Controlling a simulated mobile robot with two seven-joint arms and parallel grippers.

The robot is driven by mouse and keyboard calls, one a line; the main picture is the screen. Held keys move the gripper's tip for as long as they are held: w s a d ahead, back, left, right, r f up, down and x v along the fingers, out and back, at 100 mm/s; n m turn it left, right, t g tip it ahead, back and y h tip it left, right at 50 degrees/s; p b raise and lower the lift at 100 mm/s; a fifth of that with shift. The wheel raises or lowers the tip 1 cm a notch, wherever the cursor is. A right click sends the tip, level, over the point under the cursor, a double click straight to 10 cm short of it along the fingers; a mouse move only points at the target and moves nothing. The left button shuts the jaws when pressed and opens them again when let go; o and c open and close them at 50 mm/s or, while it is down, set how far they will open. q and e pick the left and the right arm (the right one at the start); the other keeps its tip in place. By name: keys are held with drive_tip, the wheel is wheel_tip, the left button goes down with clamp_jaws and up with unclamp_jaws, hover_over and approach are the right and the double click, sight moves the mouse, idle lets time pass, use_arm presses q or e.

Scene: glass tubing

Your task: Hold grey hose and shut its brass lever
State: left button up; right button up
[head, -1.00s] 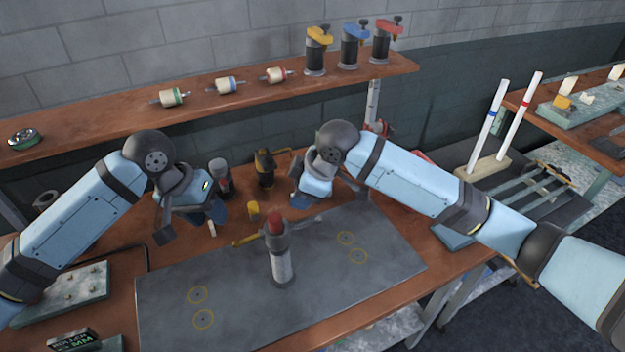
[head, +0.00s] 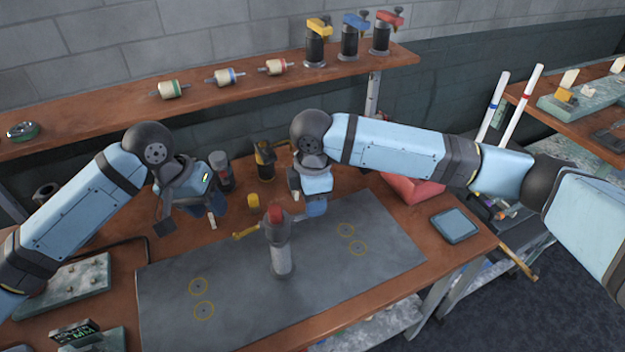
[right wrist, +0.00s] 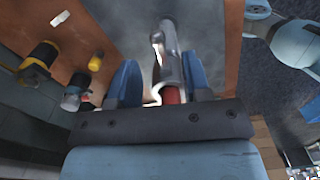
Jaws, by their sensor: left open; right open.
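A grey upright cylinder with a red top (head: 281,258) stands on the dark grey mat (head: 370,290). I cannot make out a separate grey hose. My right gripper (head: 308,206) is open just behind and right of the red top. In the right wrist view, its two blue fingers (right wrist: 163,90) stand apart on either side of the red top (right wrist: 171,95) and grey body (right wrist: 168,55); contact cannot be told. My left gripper (head: 205,212) is open and empty, left of the lever.
A small yellow cylinder (head: 253,200) stands behind the lever. A red box (head: 412,188) and blue tray (head: 455,225) lie on the right. The mat's front is clear.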

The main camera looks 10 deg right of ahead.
wheel_tip(320, 180, down, 7)
idle(0.3)
clamp_jaws()
use_arm(q)
drive_tip(key=c, duration=0.7)
drive_tip(key=shift+s+d+r, duration=0.1)
drive_tip(key=shift+s+r, duration=0.05)
clamp_jaws()
drive_tip(key=s+r+n+t+y, duration=0.2)
drive_tip(key=s+r+n+t, duration=0.1)
drive_tip(key=r+n, duration=0.1)
drive_tip(key=shift+d+r, duration=0.4)
drive_tip(key=shift+r, duration=0.5)
